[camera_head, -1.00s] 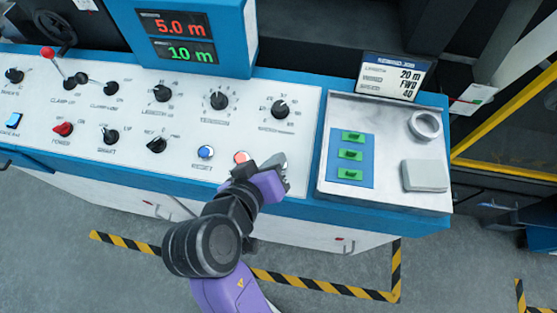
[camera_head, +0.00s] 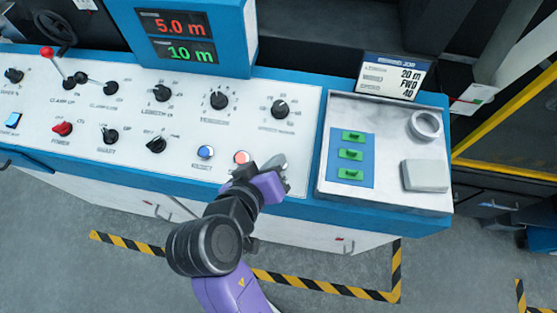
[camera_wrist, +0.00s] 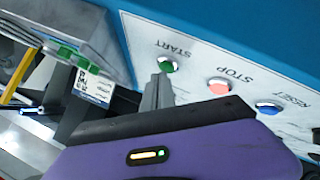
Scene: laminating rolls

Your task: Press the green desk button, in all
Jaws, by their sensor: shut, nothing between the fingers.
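The green button (camera_wrist: 169,66), labelled START, sits on the white panel in the wrist view. In the head view my gripper hides it. My gripper (camera_head: 277,163) is shut and empty, over the panel's lower right part. In the wrist view its fingertips (camera_wrist: 164,68) are right beside the green button, overlapping its edge in the picture; I cannot tell if they touch it. The red STOP button (camera_wrist: 219,86) and blue RESET button (camera_wrist: 270,107) are in a row with it. They also show in the head view.
Displays (camera_head: 176,37) above the panel read 5.0 m in red and 10 m in green. A metal tray (camera_head: 388,112) to the right bears green-marked tags, a ring (camera_head: 425,126) and a pale block (camera_head: 424,175). A job card (camera_head: 393,77) stands behind it. Knobs and levers fill the panel's left.

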